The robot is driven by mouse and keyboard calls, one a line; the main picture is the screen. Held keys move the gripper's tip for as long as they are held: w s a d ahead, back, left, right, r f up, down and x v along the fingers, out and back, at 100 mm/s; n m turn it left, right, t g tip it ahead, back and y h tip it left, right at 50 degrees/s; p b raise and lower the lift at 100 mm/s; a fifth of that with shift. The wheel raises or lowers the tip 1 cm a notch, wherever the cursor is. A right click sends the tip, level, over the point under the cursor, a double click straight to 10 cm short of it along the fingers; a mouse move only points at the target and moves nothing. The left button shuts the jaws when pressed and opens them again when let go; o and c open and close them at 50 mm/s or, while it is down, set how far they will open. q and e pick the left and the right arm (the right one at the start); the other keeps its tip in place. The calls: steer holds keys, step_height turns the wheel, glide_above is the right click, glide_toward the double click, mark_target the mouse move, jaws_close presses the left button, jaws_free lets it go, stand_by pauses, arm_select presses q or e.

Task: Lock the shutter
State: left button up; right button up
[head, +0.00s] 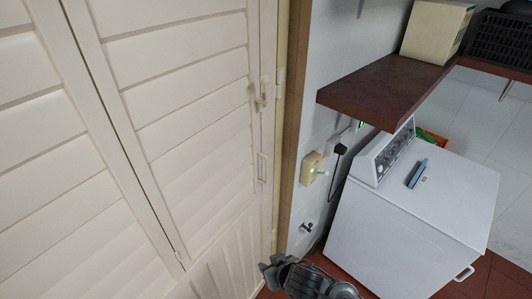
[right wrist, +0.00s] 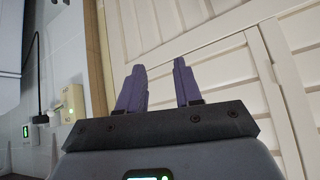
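The cream louvred shutter (head: 185,110) fills the left of the head view, with its panels standing nearly in line. A small latch (head: 262,94) sits high on its right edge, and a slim pull handle (head: 262,167) is below it. My right gripper (head: 268,268) is low in the head view, beside the shutter's lower right part and well below the latch. In the right wrist view its two purple fingers (right wrist: 158,80) are apart with nothing between them, and the shutter (right wrist: 230,65) lies beyond. I cannot make out the latch there. My left gripper is not in view.
A wooden shelf (head: 375,92) juts from the wall right of the shutter, with a box (head: 435,30) on it. A white washing machine (head: 415,215) stands below. A yellowish socket (head: 312,168) with a cord is on the wall between.

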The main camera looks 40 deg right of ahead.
steer(key=w+d+r+t+b, duration=0.2)
steer(key=w+d+r+t, duration=0.15)
steer(key=w+r, duration=0.5)
steer(key=t+h+b, duration=0.5)
steer(key=t, duration=0.1)
glide_toward(267, 91)
steer(key=shift+g, duration=0.25)
steer(key=x, duration=0.3)
steer(key=p+x, duration=0.1)
steer(key=x, duration=0.2)
steer(key=p+x, duration=0.1)
steer(key=x, duration=0.2)
steer(key=shift+w+r, duration=0.2)
steer(key=shift+r, duration=0.15)
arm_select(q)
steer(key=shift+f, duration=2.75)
arm_select(e)
steer(key=shift+w+d+f+y, duration=0.1)
steer(key=shift+w+y, duration=0.2)
steer(key=shift+w, duration=0.3)
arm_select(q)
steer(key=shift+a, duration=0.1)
arm_select(e)
jaws_close()
